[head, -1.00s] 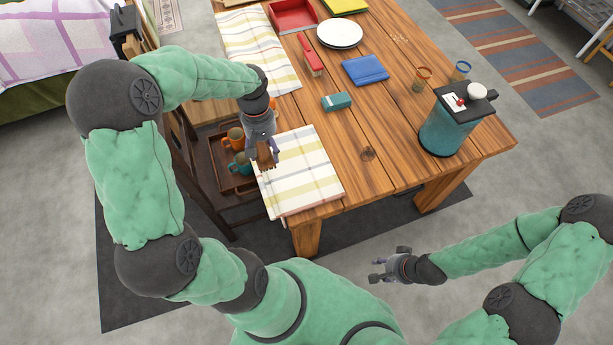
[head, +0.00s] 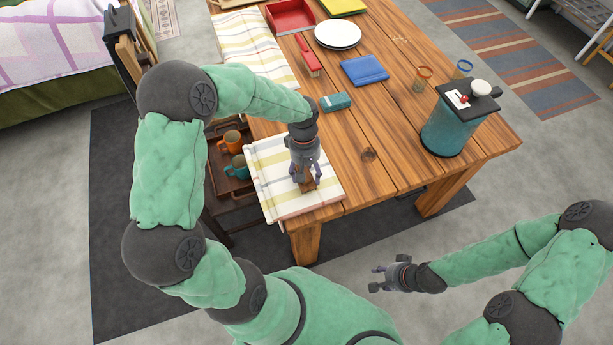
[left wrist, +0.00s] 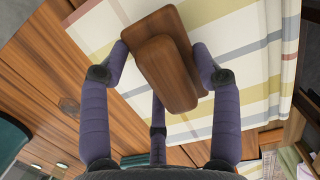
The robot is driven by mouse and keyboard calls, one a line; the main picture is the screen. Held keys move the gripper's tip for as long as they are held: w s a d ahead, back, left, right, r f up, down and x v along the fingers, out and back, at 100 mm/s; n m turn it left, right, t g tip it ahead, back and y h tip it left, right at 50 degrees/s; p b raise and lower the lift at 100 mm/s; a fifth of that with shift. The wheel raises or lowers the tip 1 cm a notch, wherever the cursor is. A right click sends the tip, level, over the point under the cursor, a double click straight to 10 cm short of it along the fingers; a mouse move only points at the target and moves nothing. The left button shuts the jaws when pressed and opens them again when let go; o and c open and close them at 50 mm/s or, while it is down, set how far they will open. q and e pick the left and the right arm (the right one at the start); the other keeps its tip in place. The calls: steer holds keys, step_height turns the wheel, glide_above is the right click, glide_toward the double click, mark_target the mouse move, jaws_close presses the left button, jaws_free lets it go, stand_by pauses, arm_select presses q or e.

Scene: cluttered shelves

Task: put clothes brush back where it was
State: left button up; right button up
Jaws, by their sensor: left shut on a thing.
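The clothes brush is a brown wooden block with a raised wooden back (left wrist: 168,72). In the left wrist view it sits between the purple fingers of my left gripper (left wrist: 160,75), which is shut on it. In the head view my left gripper (head: 305,180) points down over the plaid cloth (head: 275,172) at the table's near left corner, with the brush (head: 308,186) at its fingertips. I cannot tell whether the brush touches the cloth. My right gripper (head: 378,278) is empty with its fingers apart, in front of the table over the floor.
On the wooden table (head: 372,180) are a teal box (head: 336,102), a red brush (head: 308,58), a blue cloth (head: 365,70), white plates (head: 338,34), a red tray (head: 290,15) and a teal canister (head: 450,130). A tray with orange (head: 231,140) and teal mugs (head: 238,168) stands left of the table.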

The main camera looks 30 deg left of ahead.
arm_select(q)
step_height(320, 180, down, 2)
steer(key=shift+f, duration=0.1)
steer(key=o, duration=1.2)
steer(key=shift+o, duration=0.2)
steer(key=r+p, duration=0.1)
steer(key=r, duration=0.3)
steer(key=a+r+p, duration=0.1)
steer(key=r, duration=0.3)
steer(key=w+r+p, duration=0.1)
steer(key=r, duration=0.3)
steer(key=shift+w+a+p, duration=0.1)
steer(key=shift+a+p, duration=0.15)
steer(key=shift+p, duration=0.15)
